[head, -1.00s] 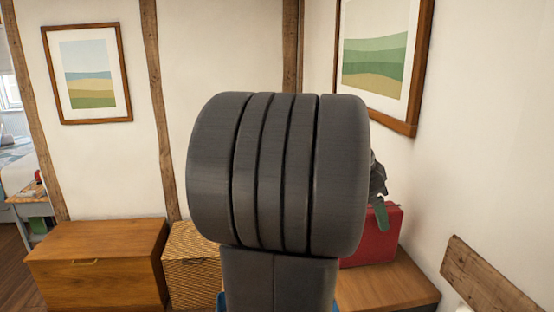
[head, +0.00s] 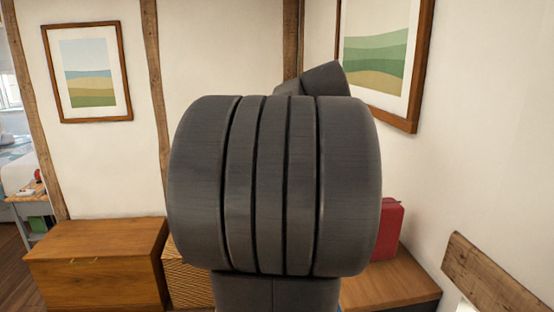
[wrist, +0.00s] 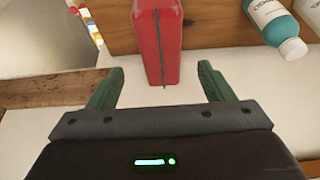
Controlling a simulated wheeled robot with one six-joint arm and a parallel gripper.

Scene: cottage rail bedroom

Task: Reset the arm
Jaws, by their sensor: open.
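My gripper (wrist: 160,88) shows in the wrist view with its two green fingers spread apart and nothing between them. Beyond the fingertips, a red case (wrist: 168,45) stands in the picture's upper middle, apart from the fingers. In the head view my dark grey arm fills the middle and hides my gripper. The red case (head: 389,228) shows there to the right of my arm, on a wooden surface (head: 400,285); its left part is hidden behind the arm.
A wooden chest (head: 95,265) and a woven box (head: 188,283) stand at the lower left. Framed pictures (head: 86,75) hang on the walls. A wooden board edge (head: 490,280) is at the lower right.

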